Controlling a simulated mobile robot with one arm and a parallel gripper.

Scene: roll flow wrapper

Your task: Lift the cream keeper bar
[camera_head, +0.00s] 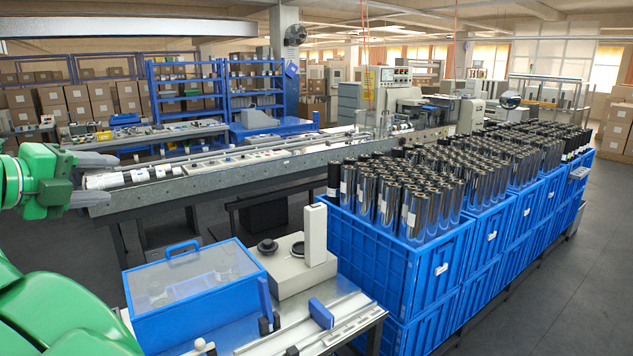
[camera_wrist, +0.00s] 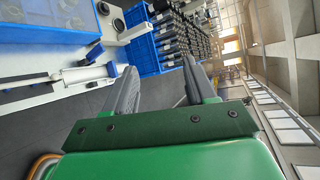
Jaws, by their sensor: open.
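An upright cream bar (camera_head: 315,232), which looks like the keeper bar, stands at the right end of a cream box (camera_head: 296,272) on the near bench. Its foot meets the box; I cannot tell how it is joined. In the wrist view a pale bar (camera_wrist: 135,32), probably the same one, shows at the upper left. My gripper (camera_head: 114,179) is open and empty at the left of the head view, in the air, well apart from the bar. In the wrist view my gripper (camera_wrist: 160,65) shows two spread fingers with nothing between them.
A blue-framed clear case (camera_head: 192,298) stands left of the cream box. Blue crates (camera_head: 395,275) full of shiny rolls stand close at the right. Rails and a blue block (camera_head: 321,313) lie at the bench front. A long machine bed (camera_head: 265,165) runs behind.

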